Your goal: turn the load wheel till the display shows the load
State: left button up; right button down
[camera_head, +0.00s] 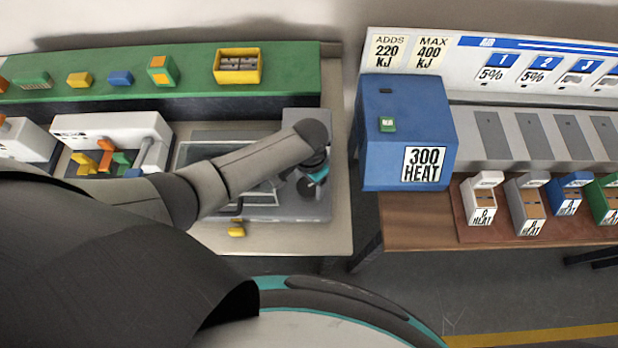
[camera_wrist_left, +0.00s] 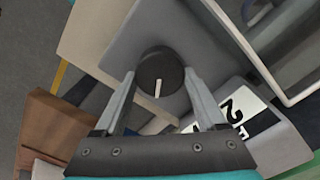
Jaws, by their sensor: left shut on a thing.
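My left gripper (camera_head: 308,184) reaches down over a grey machine (camera_head: 298,212) on the left bench in the head view. In the left wrist view, a round black wheel (camera_wrist_left: 160,70) with a white pointer line sits between its two fingers, and the gripper is shut on it. The pointer line points toward the gripper. A white panel with a large black "2" and part of other lettering (camera_wrist_left: 236,112) is beside the wheel; a finger hides part of it. My arm hides the wheel in the head view. My right gripper is not in view.
A yellow piece (camera_head: 236,230) is at the bench front. A green shelf (camera_head: 190,72) with small blocks runs behind. A blue box marked "300 HEAT" (camera_head: 405,120) stands on the right bench, across a gap.

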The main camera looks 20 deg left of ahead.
aim_at(310, 185)
pick_arm(q)
jog(key=shift+m+p, duration=0.4)
jog(key=shift+m, duration=0.7)
jog(key=o, duration=1.3)
jog(key=shift+r, duration=0.55)
notch_tip(310, 185, up, 14)
jog(key=p, duration=0.3)
jog(key=shift+r, duration=0.1)
